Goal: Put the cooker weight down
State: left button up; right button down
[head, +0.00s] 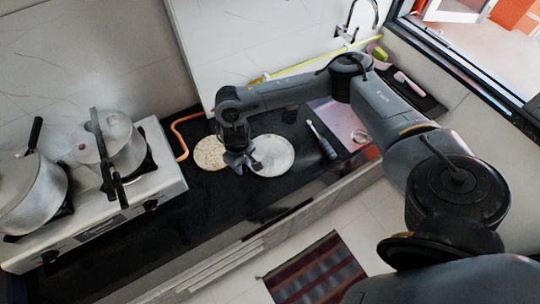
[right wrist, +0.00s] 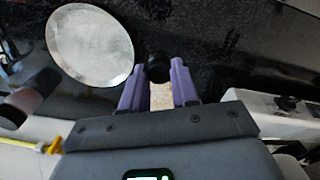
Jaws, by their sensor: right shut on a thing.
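The cooker weight (right wrist: 158,67) is a small dark rounded piece at the tips of my right gripper (right wrist: 158,82). The purple fingers are closed on it in the right wrist view. In the head view my right gripper (head: 241,163) points down over the black counter, between a speckled round board and a silver-white plate; the weight is too small and dark to make out there. The pressure cooker (head: 118,140), grey with a long dark handle, stands on the stove to the left. My left gripper is not in view.
The plate (head: 275,156) and the speckled board (head: 209,154) lie close by the gripper. The white stove (head: 165,170) also carries a metal pot (head: 28,195). An orange hose (head: 182,135) runs behind. A dark-handled tool (head: 322,141) and pink board (head: 340,120) lie right. Front counter is clear.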

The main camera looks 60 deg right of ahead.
jog(key=s+d+f+m, duration=0.2)
jog(key=s+d+f, duration=0.2)
jog(key=s+d, duration=1.1)
jog(key=w+f, duration=0.2)
jog(key=w, duration=0.2)
jog(key=w+f, duration=0.2)
jog(key=w, duration=0.2)
jog(key=w+f, duration=0.2)
jog(key=w, duration=0.1)
jog(key=shift+w+d+f+b, duration=0.3)
jog(key=shift+w+b, duration=0.05)
jog(key=shift+w, duration=0.05)
send_over(273, 161)
jog(key=shift+f, duration=2.05)
jog(key=shift+b, duration=0.3)
jog(key=c, duration=0.9)
grip_release()
jog(key=shift+o, duration=0.2)
